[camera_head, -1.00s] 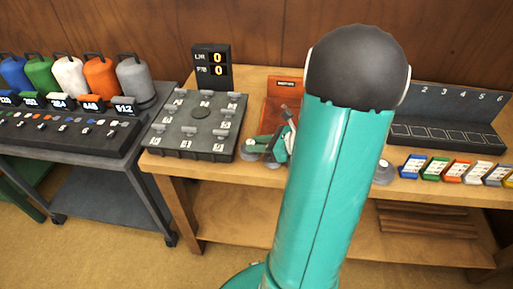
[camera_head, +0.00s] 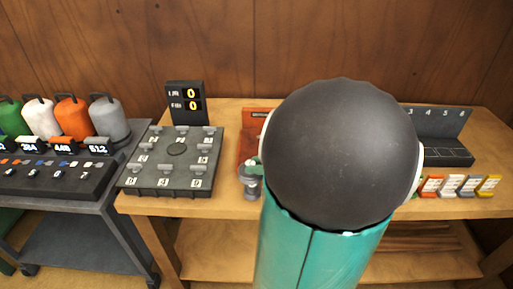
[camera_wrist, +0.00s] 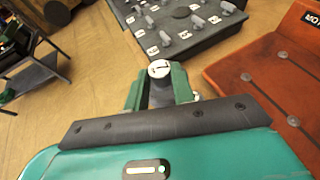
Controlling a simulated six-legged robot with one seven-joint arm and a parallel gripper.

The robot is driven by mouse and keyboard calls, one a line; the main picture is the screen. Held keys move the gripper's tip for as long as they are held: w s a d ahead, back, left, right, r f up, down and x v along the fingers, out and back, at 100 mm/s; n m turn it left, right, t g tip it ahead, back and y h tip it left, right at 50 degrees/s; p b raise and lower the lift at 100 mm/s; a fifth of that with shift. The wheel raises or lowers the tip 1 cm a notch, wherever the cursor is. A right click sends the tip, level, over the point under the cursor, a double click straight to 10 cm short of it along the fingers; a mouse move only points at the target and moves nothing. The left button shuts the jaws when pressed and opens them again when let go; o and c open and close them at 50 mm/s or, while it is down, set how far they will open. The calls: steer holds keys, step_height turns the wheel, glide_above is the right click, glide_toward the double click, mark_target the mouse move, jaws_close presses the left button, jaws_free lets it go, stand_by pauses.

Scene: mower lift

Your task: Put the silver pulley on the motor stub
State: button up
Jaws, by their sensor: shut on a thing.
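My gripper (camera_wrist: 160,86) is shut on a small silver round piece (camera_wrist: 160,69) with a white, dark-marked top, which I take for the silver pulley. In the head view the silver piece (camera_head: 250,186) shows just left of my arm, by the bench's front edge, with a little of my gripper above it. I cannot tell whether it touches the bench. I cannot make out the motor stub; my arm hides much of the bench.
A dark board (camera_head: 175,160) with numbered grey knobs and a display (camera_head: 187,102) reading zeros stands left on the wooden bench (camera_head: 135,200). Coloured canisters (camera_head: 72,112) stand on a grey cart farther left. A numbered rack (camera_head: 445,135) and coloured tags (camera_head: 470,186) are at right.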

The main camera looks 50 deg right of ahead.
steer(key=w+d+r+m+h, duration=0.15)
steer(key=w+d, duration=0.25)
steer(key=d, duration=0.4)
steer(key=w+d+r+m+h, duration=0.1)
steer(key=w+d+m+h, duration=0.1)
steer(key=w+d, duration=0.4)
steer(key=shift+t, duration=0.3)
steer(key=w+d+f, duration=0.2)
steer(key=d+f, duration=0.1)
steer(key=w+d+f, duration=0.2)
steer(key=d, duration=0.2)
steer(key=w+d+f, duration=0.3)
steer(key=d, duration=0.1)
steer(key=shift+f, duration=0.35)
steer(key=shift+w+d+f, duration=0.2)
steer(key=shift+w+f, duration=0.05)
steer(key=shift+f, duration=0.2)
steer(key=shift+w+d+f, duration=0.1)
steer(key=shift+d+f, duration=0.05)
steer(key=shift+f, duration=1.5)
steer(key=shift+f, duration=0.1)
steer(key=o, duration=0.9)
steer(key=shift+f, duration=0.1)
steer(key=shift+o, duration=0.6)
